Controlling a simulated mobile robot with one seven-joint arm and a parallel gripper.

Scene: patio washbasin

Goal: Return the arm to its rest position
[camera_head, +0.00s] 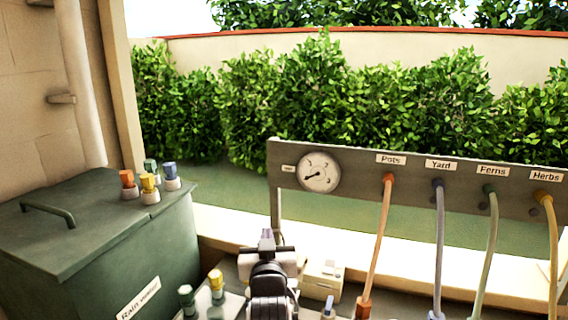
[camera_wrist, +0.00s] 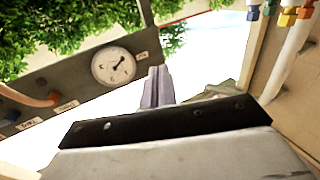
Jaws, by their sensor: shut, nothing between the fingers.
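My gripper (camera_wrist: 157,72) shows in the wrist view as two grey fingers held together, with nothing between them. In the head view my arm rises from the bottom centre, and my gripper (camera_head: 266,236) points away towards the grey board. It stands clear of the board in the picture, below and left of the dial gauge (camera_head: 318,172). The gauge also shows in the wrist view (camera_wrist: 113,66), left of the fingers. The lower part of my arm is cut off by the frame edge.
A green lidded box (camera_head: 100,240) stands left, with several coloured connectors (camera_head: 150,188) on its lid. Hoses, including an orange hose (camera_head: 377,240) and a yellow hose (camera_head: 552,250), hang from the labelled grey board (camera_head: 350,190). More connectors (camera_head: 217,283) stand close left of my arm.

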